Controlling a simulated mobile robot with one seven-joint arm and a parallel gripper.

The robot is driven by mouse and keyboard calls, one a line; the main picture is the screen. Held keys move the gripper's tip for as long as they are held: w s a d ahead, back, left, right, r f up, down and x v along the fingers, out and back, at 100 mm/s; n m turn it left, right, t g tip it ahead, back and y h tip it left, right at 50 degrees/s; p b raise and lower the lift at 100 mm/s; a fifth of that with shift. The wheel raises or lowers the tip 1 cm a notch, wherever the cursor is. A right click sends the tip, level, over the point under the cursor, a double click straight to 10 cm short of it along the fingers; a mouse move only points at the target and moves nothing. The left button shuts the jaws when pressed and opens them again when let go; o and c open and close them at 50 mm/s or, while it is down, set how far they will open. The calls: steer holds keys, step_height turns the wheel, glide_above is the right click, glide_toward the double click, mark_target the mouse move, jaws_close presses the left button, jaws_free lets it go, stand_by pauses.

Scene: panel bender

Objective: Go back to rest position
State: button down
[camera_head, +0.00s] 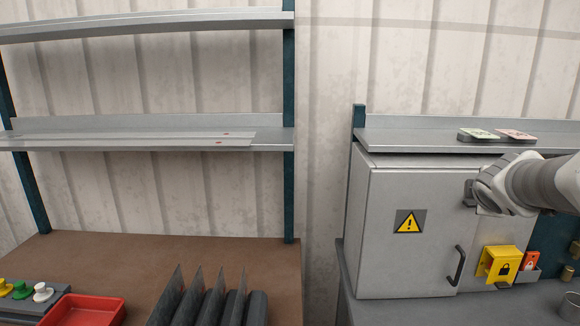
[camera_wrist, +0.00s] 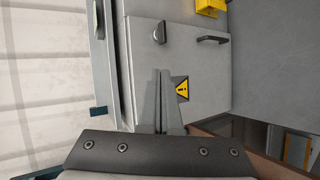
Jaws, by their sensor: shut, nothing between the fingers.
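My arm reaches in from the right in the head view, in front of the grey cabinet (camera_head: 385,250) with the yellow warning sign (camera_head: 410,221). The fingertips are hidden there behind my wrist or too small to make out. In the wrist view my gripper (camera_wrist: 163,75) is shut and empty, its two fingers together. The cabinet door (camera_wrist: 185,60) lies beyond the fingers, with a dark rotary knob (camera_wrist: 159,33) and a handle (camera_wrist: 213,40). I cannot tell whether the fingers touch the door.
A yellow lock box (camera_head: 500,264) and a red tag (camera_head: 531,262) stand at the cabinet's lower right. A shelf (camera_head: 400,139) runs above the cabinet. At left a brown bench (camera_head: 230,255) holds a red tray (camera_head: 85,312), push buttons and dark upright plates.

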steer(key=s+a+f+m+g+y, duration=0.1)
steer(key=s+a+f+m+y, duration=0.1)
steer(key=s+a, duration=0.6)
steer(key=s+a+f+m+g+y, duration=0.2)
steer(key=s+a+f+m, duration=0.2)
steer(key=s+a+m, duration=0.2)
steer(key=s+a+f+m+g+y, duration=0.2)
steer(key=s+a+f+m, duration=0.2)
steer(key=s+a, duration=0.6)
steer(key=shift+a+m, duration=0.4)
steer(key=shift+a, duration=0.1)
